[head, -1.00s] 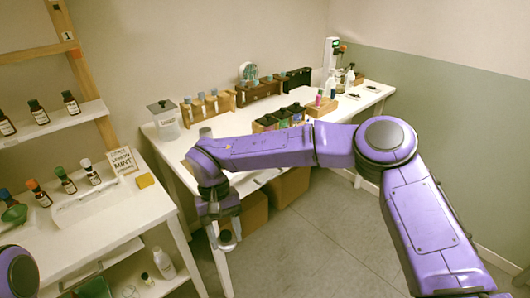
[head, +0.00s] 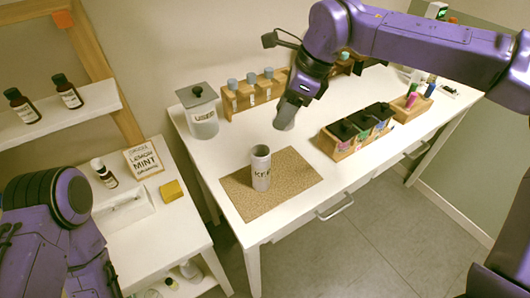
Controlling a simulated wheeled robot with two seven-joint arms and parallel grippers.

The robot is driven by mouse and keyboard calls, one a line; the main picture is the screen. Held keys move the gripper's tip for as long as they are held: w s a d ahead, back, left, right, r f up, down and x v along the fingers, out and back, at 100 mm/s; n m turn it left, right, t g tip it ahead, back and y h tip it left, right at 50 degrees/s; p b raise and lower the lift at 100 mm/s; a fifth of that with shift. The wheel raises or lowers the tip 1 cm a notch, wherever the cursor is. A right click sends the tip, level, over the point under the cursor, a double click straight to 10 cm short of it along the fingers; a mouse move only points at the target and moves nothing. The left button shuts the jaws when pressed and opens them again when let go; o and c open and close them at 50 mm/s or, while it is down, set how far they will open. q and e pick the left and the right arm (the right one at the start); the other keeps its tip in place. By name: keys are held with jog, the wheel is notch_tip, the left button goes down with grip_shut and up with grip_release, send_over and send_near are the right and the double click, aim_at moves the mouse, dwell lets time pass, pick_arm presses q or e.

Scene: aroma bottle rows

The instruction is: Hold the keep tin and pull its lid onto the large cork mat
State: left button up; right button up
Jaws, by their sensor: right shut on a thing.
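The keep tin (head: 261,170), a pale cylinder with dark lettering, stands upright on the large cork mat (head: 236,197) on the white table. Its top looks open and dark inside. My right gripper (head: 293,103) is above and behind the tin, to its right, pointing down. It is shut on a grey round piece that looks like the tin's lid (head: 285,118), apart from the tin; the fingertips are hard to make out. My left arm is at the lower left, and its gripper does not show.
A clear container marked "USED" (head: 203,123) stands behind the mat. A wooden rack (head: 231,104) of bottles is at the back. A wooden box with dark compartments (head: 342,151) stands to the right. A lower shelf table (head: 180,235) with a lemon mint sign (head: 143,160) is at left.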

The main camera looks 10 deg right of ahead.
jog(key=shift+w+r+m, duration=0.2)
jog(key=shift+w+m, duration=0.2)
jog(key=f, duration=0.3)
jog(key=shift+s+f, duration=0.3)
jog(key=f, duration=0.4)
jog(key=f+p, duration=0.1)
jog(key=f, duration=0.7)
jog(key=shift+s+d+f+p, duration=0.1)
jog(key=shift+s+f+p, duration=0.3)
jog(key=shift+s+f+t, duration=0.2)
jog(key=shift+f+t, duration=0.1)
jog(key=shift+s+r, duration=0.1)
jog(key=shift+s, duration=0.25)
pick_arm(q)
jog(key=shift+s+a+r, duration=0.1)
jog(key=shift+s+r, duration=0.15)
jog(key=shift+r, duration=0.3)
jog(key=shift+s+r, duration=0.25)
jog(key=shift+r, duration=0.25)
